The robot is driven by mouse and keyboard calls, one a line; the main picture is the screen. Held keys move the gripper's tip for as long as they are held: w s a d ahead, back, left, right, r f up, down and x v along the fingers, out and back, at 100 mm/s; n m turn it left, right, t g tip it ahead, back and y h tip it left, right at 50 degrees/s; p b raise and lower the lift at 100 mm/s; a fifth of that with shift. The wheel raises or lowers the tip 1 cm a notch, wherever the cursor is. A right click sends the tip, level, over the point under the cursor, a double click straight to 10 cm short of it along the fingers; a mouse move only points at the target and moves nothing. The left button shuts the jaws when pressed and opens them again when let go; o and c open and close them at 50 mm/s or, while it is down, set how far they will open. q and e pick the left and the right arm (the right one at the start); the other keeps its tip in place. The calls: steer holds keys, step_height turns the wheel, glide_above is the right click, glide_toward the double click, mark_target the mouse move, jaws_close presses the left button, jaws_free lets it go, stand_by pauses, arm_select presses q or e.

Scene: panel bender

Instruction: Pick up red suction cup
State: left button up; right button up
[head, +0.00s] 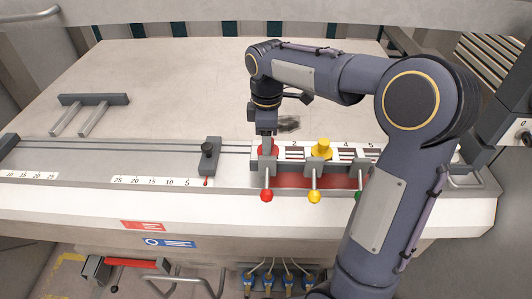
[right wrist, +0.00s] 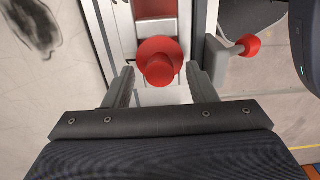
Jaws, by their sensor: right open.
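The red suction cup (right wrist: 160,62) shows in the right wrist view as a round red disc with a smaller knob on top. It sits in the first slot of the panel rack. In the head view the red suction cup (head: 264,151) is mostly hidden behind my right gripper (head: 266,145), which points down over it. In the right wrist view the fingers of my right gripper (right wrist: 162,88) are open, one on each side of the cup's near edge. I cannot tell whether they touch it. My left gripper is not in view.
A yellow suction cup (head: 321,149) sits farther right in the rack. Levers with a red ball (head: 267,196) and a yellow ball (head: 315,197) stick out in front. A grey stop block (head: 209,156) stands left. The large table surface (head: 170,85) behind is mostly clear.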

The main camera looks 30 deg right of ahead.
steer(key=shift+s+d+f, duration=0.1)
steer(key=shift+d+f, duration=0.05)
steer(key=shift+f, duration=0.45)
jaws_close()
step_height(320, 180, up, 9)
step_height(320, 180, up, 3)
steer(key=s+d+p, duration=0.1)
steer(key=d+p, duration=0.1)
steer(key=p, duration=0.1)
steer(key=b, duration=0.7)
glide_toward(276, 150)
steer(key=s+d+f, duration=0.2)
steer(key=d+f, duration=0.2)
steer(key=f, duration=0.1)
steer(key=shift+s+f, duration=0.35)
